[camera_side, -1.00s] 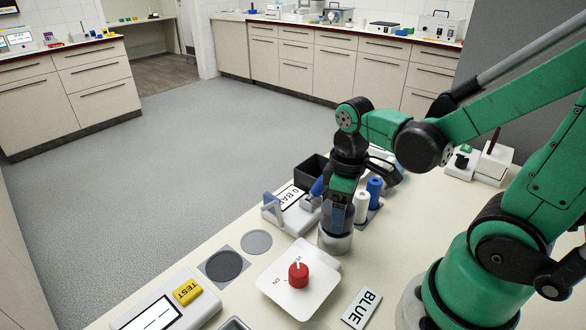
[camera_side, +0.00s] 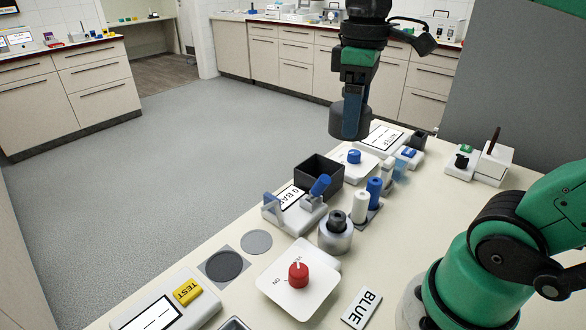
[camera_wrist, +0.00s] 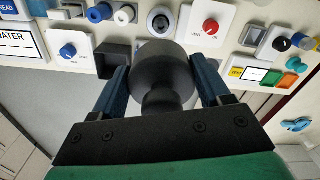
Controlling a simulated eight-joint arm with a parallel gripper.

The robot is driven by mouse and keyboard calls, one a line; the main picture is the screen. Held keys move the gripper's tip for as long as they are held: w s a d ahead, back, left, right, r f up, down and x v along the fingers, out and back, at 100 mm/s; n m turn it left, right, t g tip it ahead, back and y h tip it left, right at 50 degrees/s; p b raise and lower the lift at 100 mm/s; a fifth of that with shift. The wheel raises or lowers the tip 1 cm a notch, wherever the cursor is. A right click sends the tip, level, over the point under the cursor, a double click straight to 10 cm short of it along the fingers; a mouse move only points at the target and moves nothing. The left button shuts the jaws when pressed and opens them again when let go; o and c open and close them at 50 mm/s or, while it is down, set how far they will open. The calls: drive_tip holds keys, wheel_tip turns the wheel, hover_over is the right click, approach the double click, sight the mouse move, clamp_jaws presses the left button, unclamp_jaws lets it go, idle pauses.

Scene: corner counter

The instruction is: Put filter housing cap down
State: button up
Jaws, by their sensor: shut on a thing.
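The filter housing cap (camera_side: 364,124), a dark grey round piece with a narrower knob, is held up in the air at the upper middle of the side view. My gripper (camera_side: 350,108) is shut on it. In the wrist view the blue fingers flank the cap (camera_wrist: 163,68) on both sides, the wide part facing away from me. The filter housing (camera_side: 335,238) stands uncapped on the counter, well below the cap, with a dark round part showing in its top. It also shows in the wrist view (camera_wrist: 160,20).
A dark grey disc (camera_side: 223,266) and a lighter disc (camera_side: 256,242) lie flat and bare on the counter.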

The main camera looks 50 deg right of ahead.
drive_tip(key=shift+r, duration=0.5)
drive_tip(key=shift+w+a+r, duration=0.1)
drive_tip(key=shift+w+r, duration=0.05)
drive_tip(key=shift+r, duration=0.1)
drive_tip(key=w+a, duration=0.7)
hover_over(227, 267)
wheel_tip(227, 267, down, 20)
drive_tip(key=shift+r, duration=0.1)
drive_tip(key=shift+f, duration=2.1)
drive_tip(key=shift+f, duration=0.1)
drive_tip(key=o, duration=1.3)
